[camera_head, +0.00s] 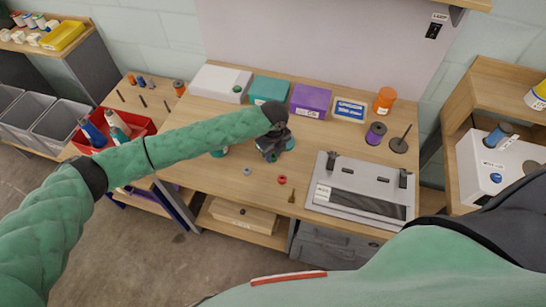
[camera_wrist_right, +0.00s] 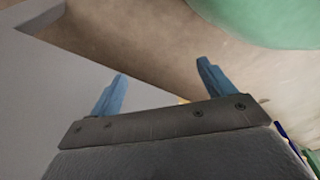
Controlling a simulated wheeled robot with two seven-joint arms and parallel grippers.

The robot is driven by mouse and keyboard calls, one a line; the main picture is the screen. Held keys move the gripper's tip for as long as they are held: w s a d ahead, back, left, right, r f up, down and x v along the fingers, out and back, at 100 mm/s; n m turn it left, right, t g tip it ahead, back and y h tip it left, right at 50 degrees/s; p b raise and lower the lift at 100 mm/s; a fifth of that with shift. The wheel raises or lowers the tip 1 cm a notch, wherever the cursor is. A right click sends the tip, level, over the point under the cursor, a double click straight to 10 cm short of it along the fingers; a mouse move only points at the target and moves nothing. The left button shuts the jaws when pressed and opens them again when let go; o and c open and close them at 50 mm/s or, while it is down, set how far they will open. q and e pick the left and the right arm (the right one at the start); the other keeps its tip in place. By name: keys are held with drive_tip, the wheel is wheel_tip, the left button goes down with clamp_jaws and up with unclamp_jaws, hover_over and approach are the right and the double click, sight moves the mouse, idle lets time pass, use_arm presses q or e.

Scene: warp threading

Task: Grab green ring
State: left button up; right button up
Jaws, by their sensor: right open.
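My left gripper (camera_head: 273,153) reaches down over the middle of the table in the head view. A small green ring (camera_head: 274,159) shows at its fingertips, partly hidden. I cannot tell whether the fingers are around the ring or just above it, or whether they are closed. A red ring (camera_head: 282,180) and a grey ring (camera_head: 247,171) lie on the tabletop nearby, in front of the gripper. My right gripper (camera_wrist_right: 158,82) shows in the right wrist view with its two blue fingers apart and nothing between them.
A metal-framed device (camera_head: 361,187) sits at the table's right front. Purple (camera_head: 309,100) and teal (camera_head: 267,89) boxes stand at the back. A purple spool (camera_head: 376,133) and a dark spindle (camera_head: 400,143) are at the right. A small brass item (camera_head: 292,196) lies near the front edge.

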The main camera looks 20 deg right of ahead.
use_arm(q)
drive_tip(key=shift+c, duration=1.1)
